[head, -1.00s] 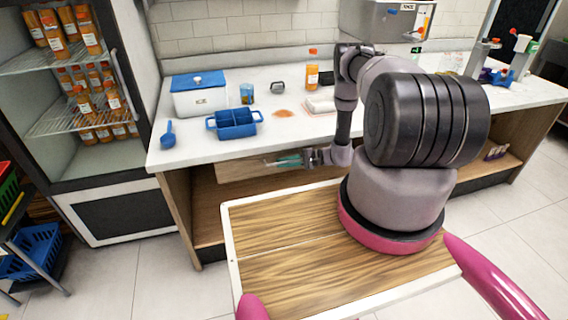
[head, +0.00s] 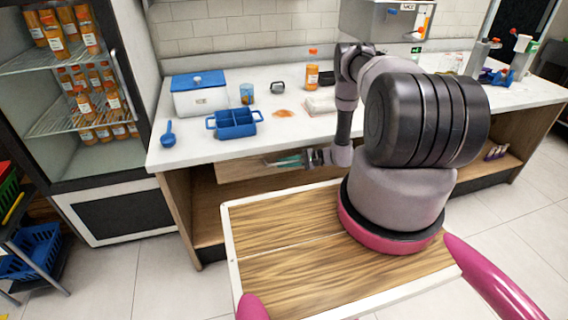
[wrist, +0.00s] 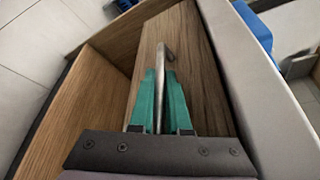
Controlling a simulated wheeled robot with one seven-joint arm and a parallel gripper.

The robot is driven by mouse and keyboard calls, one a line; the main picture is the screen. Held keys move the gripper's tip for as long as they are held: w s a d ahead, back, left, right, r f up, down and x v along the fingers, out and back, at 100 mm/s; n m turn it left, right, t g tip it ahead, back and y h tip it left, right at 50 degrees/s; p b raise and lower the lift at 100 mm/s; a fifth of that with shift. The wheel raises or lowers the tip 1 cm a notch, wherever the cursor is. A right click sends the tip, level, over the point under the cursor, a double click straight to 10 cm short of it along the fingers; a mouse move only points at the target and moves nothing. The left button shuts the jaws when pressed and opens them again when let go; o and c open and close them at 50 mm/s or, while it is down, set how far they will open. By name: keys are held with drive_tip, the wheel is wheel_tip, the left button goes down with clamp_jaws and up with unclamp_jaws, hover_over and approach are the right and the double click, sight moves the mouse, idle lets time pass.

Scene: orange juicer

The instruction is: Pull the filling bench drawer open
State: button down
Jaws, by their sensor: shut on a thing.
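The filling bench drawer (head: 237,169) shows its wooden front just under the white counter in the head view. In the wrist view the drawer front (wrist: 203,82) carries a metal bar handle (wrist: 160,62). My gripper (wrist: 158,80) has its green fingers on either side of this handle and is shut on it. In the head view my gripper (head: 287,161) is at the right part of the drawer front, and the handle is hard to make out there. I cannot tell from these views whether the drawer stands out from the bench.
The white counter (head: 190,150) carries a blue divided caddy (head: 234,124), a white box with a blue lid (head: 200,95), a blue scoop (head: 168,134) and an orange bottle (head: 312,72). An open shelf (head: 212,220) lies below the drawer. A bottle fridge (head: 85,120) stands at the left.

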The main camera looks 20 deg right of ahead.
drive_tip(key=s, duration=2.6)
drive_tip(key=c, duration=1.2)
unclamp_jaws()
drive_tip(key=shift+d, duration=0.1)
drive_tip(key=shift+o, duration=0.2)
